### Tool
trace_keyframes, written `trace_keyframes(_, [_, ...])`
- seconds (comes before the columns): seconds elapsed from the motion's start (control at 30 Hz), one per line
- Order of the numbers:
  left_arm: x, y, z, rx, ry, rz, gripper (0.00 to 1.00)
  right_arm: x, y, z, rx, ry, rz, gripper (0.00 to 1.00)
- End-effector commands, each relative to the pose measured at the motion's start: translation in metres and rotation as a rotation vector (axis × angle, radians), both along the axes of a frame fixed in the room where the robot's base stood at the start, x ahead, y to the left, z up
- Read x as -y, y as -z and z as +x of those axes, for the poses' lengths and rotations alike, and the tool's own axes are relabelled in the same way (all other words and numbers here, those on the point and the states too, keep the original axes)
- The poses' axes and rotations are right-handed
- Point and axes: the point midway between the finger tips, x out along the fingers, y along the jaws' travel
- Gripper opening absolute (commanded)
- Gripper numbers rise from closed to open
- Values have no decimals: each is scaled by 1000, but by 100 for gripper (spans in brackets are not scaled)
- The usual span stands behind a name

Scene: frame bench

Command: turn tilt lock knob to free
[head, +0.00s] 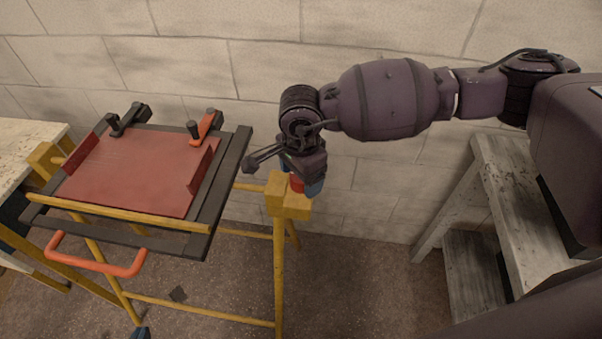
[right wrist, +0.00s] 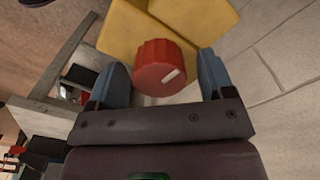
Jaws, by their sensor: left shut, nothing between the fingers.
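The tilt lock knob (right wrist: 158,68) is red and ribbed, with a white mark on its face pointing to the lower right in the right wrist view. It sits on a yellow block (right wrist: 140,30) of the frame bench; in the head view this block (head: 288,196) is at the bench's right end. My right gripper (right wrist: 163,72) is open, with one blue finger on each side of the knob and small gaps visible. In the head view my right gripper (head: 308,186) mostly hides the knob. Only the blue tip of my left gripper (head: 140,333) shows at the bottom edge, apart from the bench.
The bench's tilting frame (head: 228,190) carries a red panel (head: 135,170), a black clamp (head: 127,119) and an orange clamp (head: 206,126). An orange handle (head: 97,264) sticks out in front. A worn grey shelf (head: 515,215) stands at right. A block wall is close behind.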

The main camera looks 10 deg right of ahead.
Motion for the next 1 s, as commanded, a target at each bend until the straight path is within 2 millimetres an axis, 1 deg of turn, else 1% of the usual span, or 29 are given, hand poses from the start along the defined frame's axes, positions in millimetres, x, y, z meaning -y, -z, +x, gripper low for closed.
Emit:
trace_keyframes(0.17, [0,0,0,0,0,0,0,0,0,0,-1,1,0,75])
trace_keyframes(0.27, [0,-1,0,1,0,0,0,0,-5,0,0,1,0,75])
trace_keyframes(0.37, [0,-2,1,3,0,0,0,0,-17,1,1,2,0,75])
trace_keyframes(0.7, [-1,-4,0,2,-2,0,0,0,-78,0,3,0,1,75])
trace_keyframes(0.9, [-1,-4,-1,-1,-3,0,0,0,-101,0,1,0,0,75])
trace_keyframes(1.0, [-1,-4,-2,-1,-4,-1,0,0,-106,0,0,0,0,75])
